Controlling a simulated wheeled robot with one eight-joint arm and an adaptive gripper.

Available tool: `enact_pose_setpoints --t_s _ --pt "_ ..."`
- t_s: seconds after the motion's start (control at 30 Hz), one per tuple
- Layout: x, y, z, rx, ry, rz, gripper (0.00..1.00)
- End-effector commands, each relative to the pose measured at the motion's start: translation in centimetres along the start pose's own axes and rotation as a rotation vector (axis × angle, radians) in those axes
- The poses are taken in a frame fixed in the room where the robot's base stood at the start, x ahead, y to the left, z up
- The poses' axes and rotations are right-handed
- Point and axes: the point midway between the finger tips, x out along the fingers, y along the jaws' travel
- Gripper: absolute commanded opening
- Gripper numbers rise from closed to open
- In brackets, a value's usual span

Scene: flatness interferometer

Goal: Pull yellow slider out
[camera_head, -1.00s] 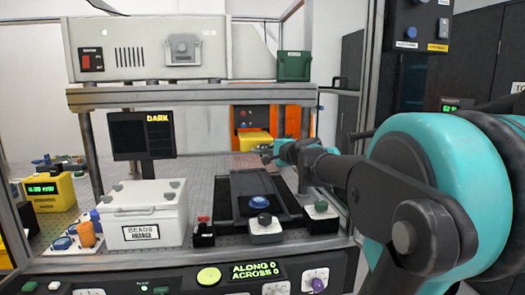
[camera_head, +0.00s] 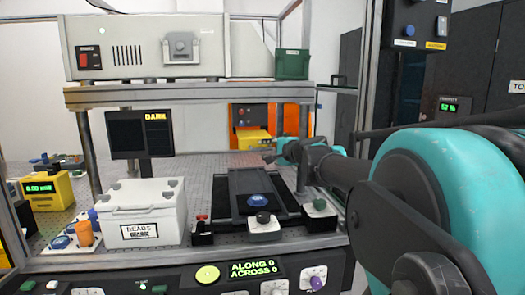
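I cannot make out a part that is clearly a yellow slider. A yellow block (camera_head: 252,140) shows at the back, in front of an orange cabinet. My gripper (camera_head: 270,157) is small and far off, at the end of my teal and dark grey arm, which reaches in from the right. It appears just right of and below the yellow block in the picture. I cannot tell whether it touches anything, and its fingers are too small to read.
A white lidded box (camera_head: 142,212) labelled BEADS stands front left on the perforated table. A dark rail stage (camera_head: 247,184) with a blue knob lies in the middle. A yellow meter (camera_head: 45,192) stands at left. Frame posts and a shelf (camera_head: 190,95) bound the space.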

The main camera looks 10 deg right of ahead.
Motion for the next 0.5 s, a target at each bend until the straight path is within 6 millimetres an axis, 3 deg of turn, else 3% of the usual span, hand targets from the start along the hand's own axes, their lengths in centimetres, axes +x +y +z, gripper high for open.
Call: enact_pose_setpoints --t_s 0.3,0.5 --pt "-5.9 0.0 -0.1 0.002 0.004 -0.001 0.31" --pt "-8.4 0.0 -0.1 0.002 0.003 0.0 0.31"
